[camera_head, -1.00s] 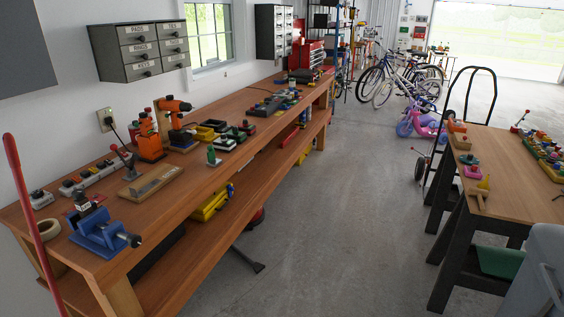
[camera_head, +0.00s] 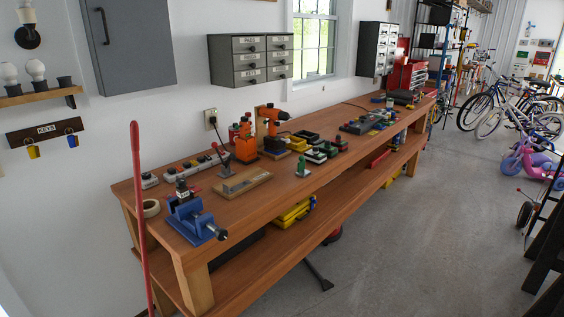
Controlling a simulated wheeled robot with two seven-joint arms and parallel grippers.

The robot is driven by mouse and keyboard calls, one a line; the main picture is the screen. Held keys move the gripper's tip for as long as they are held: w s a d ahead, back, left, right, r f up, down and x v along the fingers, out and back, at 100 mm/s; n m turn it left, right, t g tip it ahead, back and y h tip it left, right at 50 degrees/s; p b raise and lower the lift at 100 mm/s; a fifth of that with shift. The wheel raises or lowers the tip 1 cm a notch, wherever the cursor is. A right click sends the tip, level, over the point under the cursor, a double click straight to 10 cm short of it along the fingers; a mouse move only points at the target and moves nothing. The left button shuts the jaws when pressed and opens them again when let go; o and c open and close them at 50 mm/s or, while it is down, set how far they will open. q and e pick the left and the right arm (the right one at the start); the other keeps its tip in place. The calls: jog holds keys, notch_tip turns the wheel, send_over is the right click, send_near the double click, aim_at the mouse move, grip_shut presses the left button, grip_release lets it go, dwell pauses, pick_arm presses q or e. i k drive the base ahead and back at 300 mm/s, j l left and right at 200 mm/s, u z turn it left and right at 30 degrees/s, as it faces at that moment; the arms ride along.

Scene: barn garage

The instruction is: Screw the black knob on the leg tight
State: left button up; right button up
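I cannot make out a black knob on a leg in the current head view. The wooden workbench (camera_head: 290,205) stands along the wall, and its front-left leg (camera_head: 194,283) shows no knob that I can see. A dark bar-like part (camera_head: 318,274) lies low by the floor in front of the bench's lower shelf; I cannot tell what it belongs to. At the right edge a dark trestle leg (camera_head: 545,245) is cut off by the frame. Neither of my grippers is in view.
A blue vise (camera_head: 190,222) sits at the bench's near end, beside a leaning red pole (camera_head: 140,210). An orange tool (camera_head: 245,142) and several small items stand on the bench.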

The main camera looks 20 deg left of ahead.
aim_at(180, 182)
jog(key=k+u, duration=0.1)
jog(key=u, duration=1.1)
